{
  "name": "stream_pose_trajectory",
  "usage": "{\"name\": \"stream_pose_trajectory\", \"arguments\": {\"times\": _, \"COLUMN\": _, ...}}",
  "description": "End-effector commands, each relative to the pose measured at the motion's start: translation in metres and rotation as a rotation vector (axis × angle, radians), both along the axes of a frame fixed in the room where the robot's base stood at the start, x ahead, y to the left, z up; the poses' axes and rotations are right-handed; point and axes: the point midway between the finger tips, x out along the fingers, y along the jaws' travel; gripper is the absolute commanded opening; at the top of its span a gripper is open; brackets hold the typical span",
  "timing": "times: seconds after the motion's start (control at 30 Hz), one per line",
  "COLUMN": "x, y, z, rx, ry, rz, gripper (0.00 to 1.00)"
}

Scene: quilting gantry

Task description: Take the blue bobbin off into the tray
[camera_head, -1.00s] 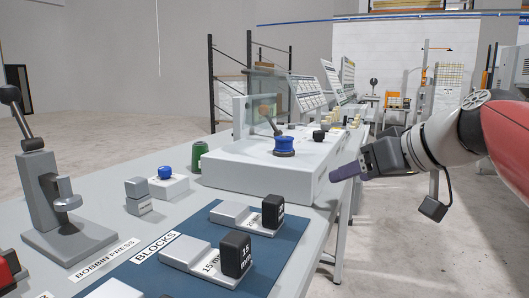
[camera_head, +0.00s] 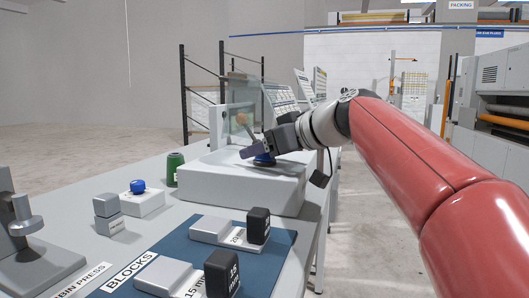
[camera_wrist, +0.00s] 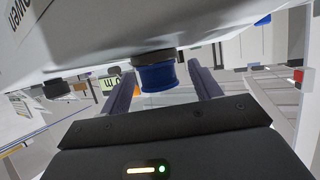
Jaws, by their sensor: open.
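The blue bobbin (camera_head: 263,160) sits on top of the pale machine bed, partly hidden by my gripper in the head view. In the wrist view the blue bobbin (camera_wrist: 158,77) shows against a dark round base, between the two fingers. My gripper (camera_head: 252,152) is open, its fingers reaching over the machine bed at the bobbin. In the wrist view my gripper (camera_wrist: 162,72) has a finger on each side of the bobbin, with visible gaps. I cannot make out a tray in these views.
The machine bed (camera_head: 225,185) has a clear upright panel (camera_head: 238,122) behind the bobbin. On the table stand a green spool (camera_head: 175,166), a white box with a blue knob (camera_head: 138,187), grey blocks (camera_head: 107,210) and dark-ended gauge blocks (camera_head: 258,225) on a blue mat.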

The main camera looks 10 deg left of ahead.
Motion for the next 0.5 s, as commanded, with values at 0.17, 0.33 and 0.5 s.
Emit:
{"name": "stream_pose_trajectory", "arguments": {"times": 0.17, "x": 0.0011, "y": 0.0015, "z": -0.0005, "rx": 0.001, "ry": -0.001, "rz": -0.001, "gripper": 0.63}}
{"name": "stream_pose_trajectory", "arguments": {"times": 0.33, "x": 0.0009, "y": 0.0013, "z": -0.0006, "rx": 0.001, "ry": -0.001, "rz": -0.001, "gripper": 0.46}}
{"name": "stream_pose_trajectory", "arguments": {"times": 0.5, "x": 0.0008, "y": 0.0012, "z": -0.0006, "rx": 0.001, "ry": -0.001, "rz": -0.001, "gripper": 0.23}}
